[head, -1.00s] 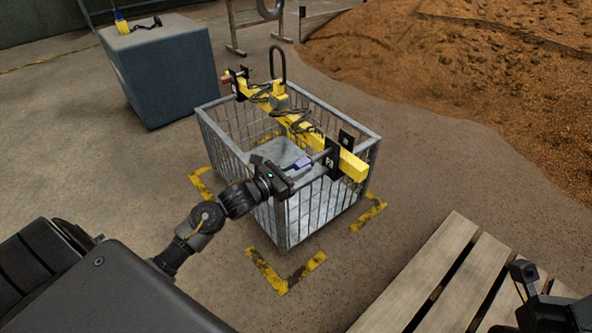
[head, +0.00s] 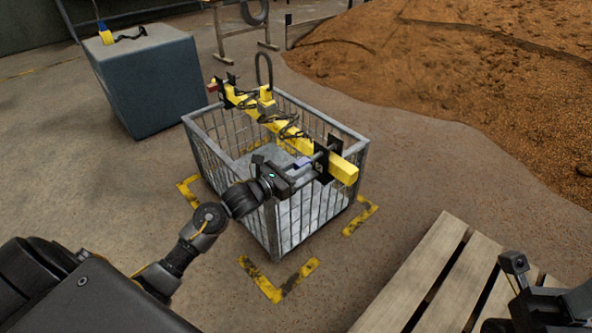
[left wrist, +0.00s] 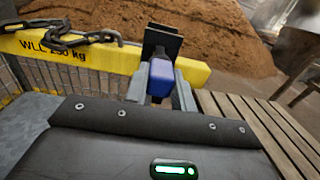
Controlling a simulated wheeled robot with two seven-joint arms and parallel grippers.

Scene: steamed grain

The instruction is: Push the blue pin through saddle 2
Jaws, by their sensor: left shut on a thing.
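The blue pin (head: 303,162) has a blue block end and a grey rod. The rod points at the black plates of saddle 2 (head: 322,166), near the yellow beam's right end. My left gripper (head: 297,172) is shut on the blue end, close beside the near plate. In the left wrist view the blue pin (left wrist: 161,79) sits between the grey fingers, in front of the black saddle plates (left wrist: 161,42). I cannot tell how deep the rod sits. Only a dark part of my right arm shows at lower right; its jaws are unclear.
The yellow beam (head: 285,134), with chains, lies across the wire crate (head: 213,155). Another saddle with a red part (head: 212,88) is at its far end. A blue-grey block (head: 150,85) stands behind left. A wooden pallet (head: 425,275) lies front right.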

